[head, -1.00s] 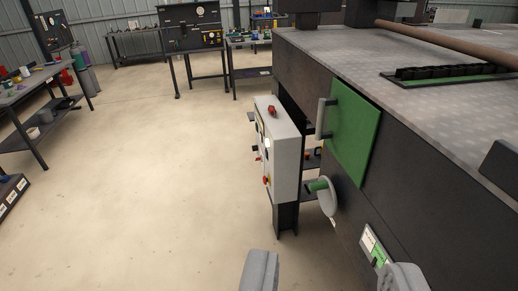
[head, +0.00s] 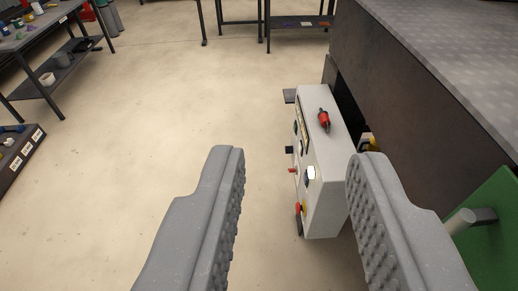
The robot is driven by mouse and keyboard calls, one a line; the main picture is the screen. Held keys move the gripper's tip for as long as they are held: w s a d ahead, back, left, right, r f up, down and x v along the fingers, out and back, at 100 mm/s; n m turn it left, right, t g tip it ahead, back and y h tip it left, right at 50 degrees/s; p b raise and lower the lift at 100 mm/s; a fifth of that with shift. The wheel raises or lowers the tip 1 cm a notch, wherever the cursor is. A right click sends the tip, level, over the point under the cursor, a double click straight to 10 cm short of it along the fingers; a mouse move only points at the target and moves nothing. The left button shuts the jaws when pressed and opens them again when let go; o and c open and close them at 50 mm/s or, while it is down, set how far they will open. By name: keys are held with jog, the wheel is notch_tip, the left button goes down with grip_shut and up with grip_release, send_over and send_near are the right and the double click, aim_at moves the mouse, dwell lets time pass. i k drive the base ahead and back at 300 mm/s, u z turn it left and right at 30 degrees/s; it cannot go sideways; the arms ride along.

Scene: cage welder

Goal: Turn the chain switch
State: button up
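My gripper (head: 295,158) is open and empty, its two ridged grey fingers spread wide apart. A light grey control box (head: 332,195) stands beyond and between the fingertips, partly covered by the right finger. A red knob-like part (head: 324,119) sits on its top. Its left face, seen at a steep angle, carries a black part (head: 289,150), a white part (head: 311,173) and a red-and-yellow part (head: 299,208). I cannot tell which of these, if any, is the chain switch. No finger visibly touches the box.
A dark machine (head: 385,75) with a grey top fills the right side. A green panel (head: 495,240) with a handle (head: 462,221) is at the lower right. A workbench (head: 50,30) and a labelled bin rack (head: 18,160) stand left. The floor between is clear.

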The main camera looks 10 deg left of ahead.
aim_at(292, 171)
jog(key=u, duration=0.35)
jog(key=i, duration=1.35)
jog(key=u, duration=0.35)
